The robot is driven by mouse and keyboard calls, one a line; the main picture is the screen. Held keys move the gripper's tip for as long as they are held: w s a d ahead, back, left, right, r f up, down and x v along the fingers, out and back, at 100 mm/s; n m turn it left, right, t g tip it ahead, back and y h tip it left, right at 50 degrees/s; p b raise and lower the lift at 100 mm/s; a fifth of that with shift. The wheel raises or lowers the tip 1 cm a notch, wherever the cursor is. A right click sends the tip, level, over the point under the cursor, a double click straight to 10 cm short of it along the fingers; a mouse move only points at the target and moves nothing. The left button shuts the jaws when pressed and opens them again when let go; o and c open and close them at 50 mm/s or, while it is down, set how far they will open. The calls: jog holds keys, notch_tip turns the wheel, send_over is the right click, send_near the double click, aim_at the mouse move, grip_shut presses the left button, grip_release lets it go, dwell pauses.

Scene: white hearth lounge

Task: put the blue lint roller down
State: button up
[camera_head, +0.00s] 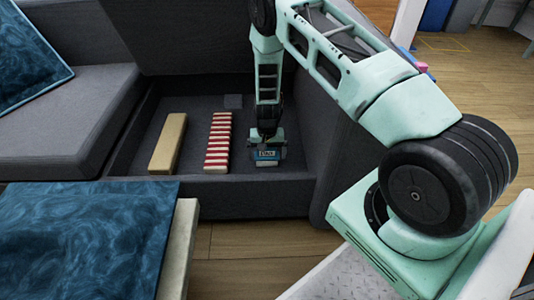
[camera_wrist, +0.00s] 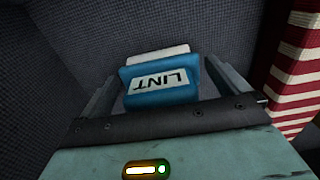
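The blue lint roller (camera_head: 267,154) is at the end of my arm in the head view, low inside the open storage compartment of the grey sofa (camera_head: 215,185). In the wrist view the blue lint roller (camera_wrist: 160,78) shows a white label reading LINT, upside down, with a white part at its far end. It sits between the two fingers of my gripper (camera_wrist: 160,70), which appear to close on both its sides. In the head view my gripper (camera_head: 268,148) points down. Whether the roller touches the compartment floor cannot be told.
A red-and-white striped block (camera_head: 218,142) lies left of my gripper, and a tan block (camera_head: 168,143) lies farther left. The compartment walls stand close around. A blue-topped piece (camera_head: 90,235) stands at front left.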

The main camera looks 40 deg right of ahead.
notch_tip(320, 180, up, 12)
jog(key=p, duration=0.5)
jog(key=shift+a+r, duration=0.1)
jog(key=shift+r, duration=0.05)
jog(key=s+a+r+n+y, duration=0.1)
jog(key=s+a+r+n, duration=0.25)
jog(key=a+r, duration=0.7)
jog(key=s+a+r+n+y, duration=0.1)
jog(key=s+a+r+n, duration=0.3)
jog(key=a+r, duration=0.6)
jog(key=s+a+r+n, duration=0.1)
jog(key=s+r+n, duration=0.1)
jog(key=s, duration=0.5)
jog(key=s+a+r+n+h, duration=0.1)
jog(key=s+r, duration=0.3)
jog(key=s, duration=0.4)
jog(key=s+a+r+n, duration=0.3)
jog(key=s+n, duration=0.1)
jog(key=s, duration=0.4)
jog(key=shift+a, duration=0.25)
notch_tip(320, 180, up, 31)
jog(key=p, duration=3.1)
jog(key=shift+r, duration=0.2)
